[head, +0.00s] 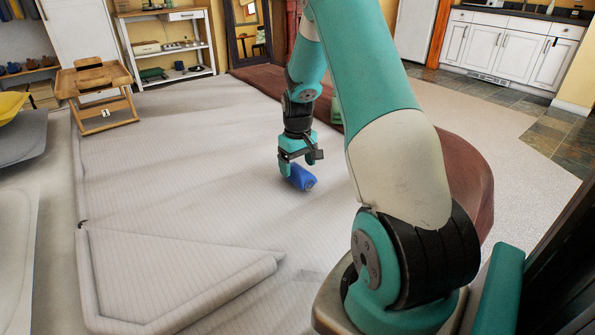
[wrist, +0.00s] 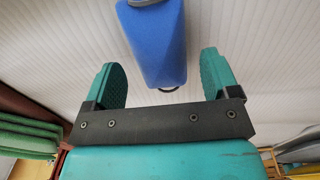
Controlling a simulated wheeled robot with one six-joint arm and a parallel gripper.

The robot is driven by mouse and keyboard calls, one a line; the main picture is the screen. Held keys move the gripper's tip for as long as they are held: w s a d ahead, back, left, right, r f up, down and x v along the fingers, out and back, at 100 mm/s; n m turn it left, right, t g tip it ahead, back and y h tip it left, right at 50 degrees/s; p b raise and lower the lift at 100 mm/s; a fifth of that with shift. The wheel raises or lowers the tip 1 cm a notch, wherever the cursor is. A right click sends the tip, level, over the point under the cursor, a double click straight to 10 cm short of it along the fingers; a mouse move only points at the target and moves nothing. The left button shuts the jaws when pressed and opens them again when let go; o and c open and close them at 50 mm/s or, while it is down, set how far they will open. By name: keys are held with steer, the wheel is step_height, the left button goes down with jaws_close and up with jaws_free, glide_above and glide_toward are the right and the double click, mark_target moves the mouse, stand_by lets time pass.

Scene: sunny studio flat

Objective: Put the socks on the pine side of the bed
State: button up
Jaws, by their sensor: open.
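A blue bundle (head: 303,178), which I take to be the socks, lies on the pale striped bed cover (head: 180,150). In the wrist view the blue bundle (wrist: 152,40) is a faceted roll with a grey patch at its upper end and a dark loop at its lower end. My gripper (head: 299,163) is low over the bed at the bundle. Its two teal fingers (wrist: 161,72) are open, with the bundle's lower part between or just beyond them. Gaps show on both sides. I cannot tell which bed side is the pine one.
A reddish-brown edge (head: 470,180) borders the bed on the right. A wooden folding stand (head: 100,85) is at the far left. A folded cover flap (head: 170,275) lies in front. The cover left of my gripper is clear. Green folded cloths (wrist: 25,135) show in the wrist view.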

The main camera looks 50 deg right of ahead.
mark_target(298, 167)
step_height(298, 167, up, 8)
steer(key=shift+r+p, duration=0.25)
steer(key=shift+p, duration=0.6)
steer(key=s+a+r+n+y, duration=0.15)
steer(key=a+r, duration=0.25)
steer(key=a, duration=0.5)
steer(key=s+a+r+n+t, duration=0.1)
steer(key=a+r+n, duration=0.15)
steer(key=a, duration=0.65)
steer(key=s+a+r+n+y, duration=0.1)
steer(key=a+r, duration=0.3)
steer(key=a, duration=0.5)
steer(key=s+a+r+n+y, duration=0.1)
steer(key=s+a+n, duration=0.1)
steer(key=s+a, duration=0.5)
steer(key=s+a+r+n+g, duration=0.1)
steer(key=s+a+r+n, duration=0.1)
steer(key=s+a, duration=0.4)
steer(key=s, duration=0.3)
steer(key=shift+s+a+n+y, duration=0.3)
steer(key=shift+a+y, duration=0.05)
steer(key=shift+a, duration=0.05)
steer(key=shift+r, duration=0.1)
